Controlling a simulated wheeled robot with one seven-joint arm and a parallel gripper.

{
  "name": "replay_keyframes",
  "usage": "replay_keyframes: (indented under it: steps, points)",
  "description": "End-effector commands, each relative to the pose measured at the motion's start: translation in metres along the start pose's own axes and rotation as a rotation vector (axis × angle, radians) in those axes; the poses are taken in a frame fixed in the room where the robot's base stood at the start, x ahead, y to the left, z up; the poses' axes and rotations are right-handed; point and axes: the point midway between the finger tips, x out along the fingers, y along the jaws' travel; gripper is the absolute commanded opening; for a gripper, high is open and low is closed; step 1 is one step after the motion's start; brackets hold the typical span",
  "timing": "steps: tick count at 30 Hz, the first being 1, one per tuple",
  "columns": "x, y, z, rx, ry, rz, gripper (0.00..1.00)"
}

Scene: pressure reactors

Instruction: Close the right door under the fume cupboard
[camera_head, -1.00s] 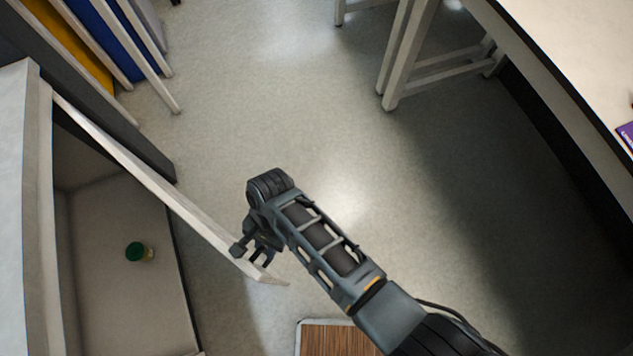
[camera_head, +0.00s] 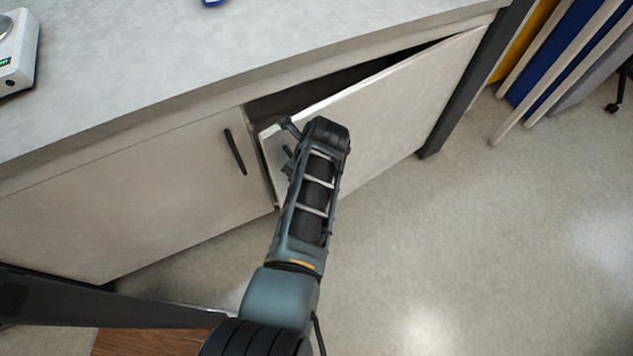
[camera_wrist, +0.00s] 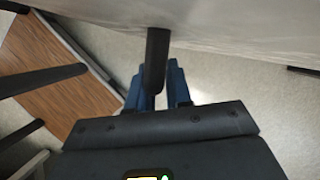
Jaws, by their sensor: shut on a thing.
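The right door (camera_head: 400,100) under the grey worktop is pale and stands a little ajar, hinged at its right side. A dark gap shows above it and at its free left edge. My gripper (camera_head: 288,145) is at the front of that free edge. In the wrist view my gripper (camera_wrist: 160,88) has its blue fingers on either side of the door's black bar handle (camera_wrist: 158,50), shut on it. In the head view that handle is mostly hidden by my gripper. The left door (camera_head: 140,190) is closed, with a black handle (camera_head: 235,152).
The worktop (camera_head: 230,50) carries a white balance (camera_head: 15,50) at the left. A dark post (camera_head: 450,115) stands at the cupboard's right end, with blue and yellow panels (camera_head: 560,50) beyond it. The floor (camera_head: 480,250) at the right is clear.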

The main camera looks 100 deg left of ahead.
Motion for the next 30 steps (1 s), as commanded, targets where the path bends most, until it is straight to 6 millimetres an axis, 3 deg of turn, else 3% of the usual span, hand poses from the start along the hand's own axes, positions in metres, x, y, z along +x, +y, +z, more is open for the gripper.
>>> replay_keyframes:
  steps: [7, 20, 21, 26, 30]
  points:
    - [0.01, -0.002, 0.019, -0.006, 0.001, 0.01, 0.0]
    - [0.011, -0.002, 0.021, -0.007, 0.001, 0.011, 0.0]
    - [0.011, -0.002, 0.021, -0.007, 0.001, 0.011, 0.23]
    - [0.01, -0.003, 0.02, -0.006, 0.001, 0.009, 0.38]
    - [0.009, -0.004, 0.02, -0.005, 0.0, 0.006, 0.4]
